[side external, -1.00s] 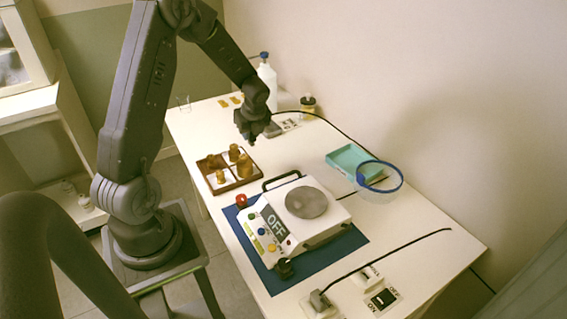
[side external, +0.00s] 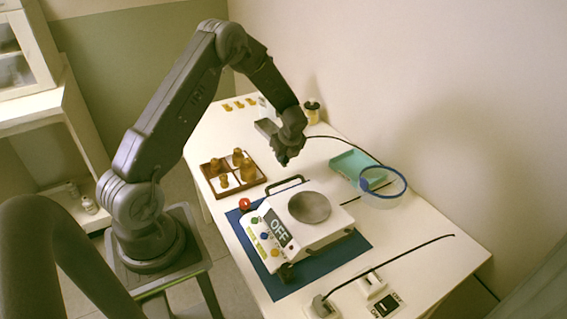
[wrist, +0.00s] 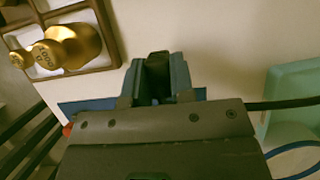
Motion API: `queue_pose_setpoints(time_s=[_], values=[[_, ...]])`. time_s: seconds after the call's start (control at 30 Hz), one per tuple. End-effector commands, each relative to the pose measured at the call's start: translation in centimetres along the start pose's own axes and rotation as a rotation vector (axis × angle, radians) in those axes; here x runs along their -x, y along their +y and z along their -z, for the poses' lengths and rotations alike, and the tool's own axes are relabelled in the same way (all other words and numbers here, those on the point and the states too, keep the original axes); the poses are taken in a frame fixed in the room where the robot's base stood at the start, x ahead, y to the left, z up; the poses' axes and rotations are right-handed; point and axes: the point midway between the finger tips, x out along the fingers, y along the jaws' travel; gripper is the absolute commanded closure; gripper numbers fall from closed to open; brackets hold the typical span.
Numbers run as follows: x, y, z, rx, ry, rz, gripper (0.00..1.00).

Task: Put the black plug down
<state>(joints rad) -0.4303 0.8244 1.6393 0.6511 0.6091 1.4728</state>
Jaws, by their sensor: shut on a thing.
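My gripper (side external: 286,158) hangs above the table, behind the white heater box and to the right of the wooden tray. In the wrist view its fingers (wrist: 157,78) are closed on the black plug (wrist: 157,62), a dark block between them. In the side view the plug is hard to tell from the dark fingers. A black cable (side external: 340,140) runs from behind my gripper to the right, and the wrist view shows a black cable (wrist: 290,105) on the right. The white table (side external: 420,215) lies below.
The white heater box (side external: 310,238) reads OFF and stands on a blue mat (side external: 345,257). A second black cable (side external: 390,262) lies in front.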

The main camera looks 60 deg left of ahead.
Motion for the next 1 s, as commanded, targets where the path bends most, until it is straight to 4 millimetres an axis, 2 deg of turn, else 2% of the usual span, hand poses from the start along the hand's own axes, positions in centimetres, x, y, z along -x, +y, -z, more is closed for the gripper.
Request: queue_pose_setpoints(time_s=[0.23,0.63,0.67,0.9,1.0], values=[[-3.1,0.1,1.3,-0.002,0.001,-0.002,1.00],[-3.6,0.1,1.5,-0.001,0.000,0.000,1.00],[-3.6,0.0,1.4,-0.001,0.000,0.001,0.74],[-3.6,0.1,1.4,-0.001,0.000,0.000,0.52],[-3.6,0.1,1.4,-0.001,0.000,0.000,0.52]])
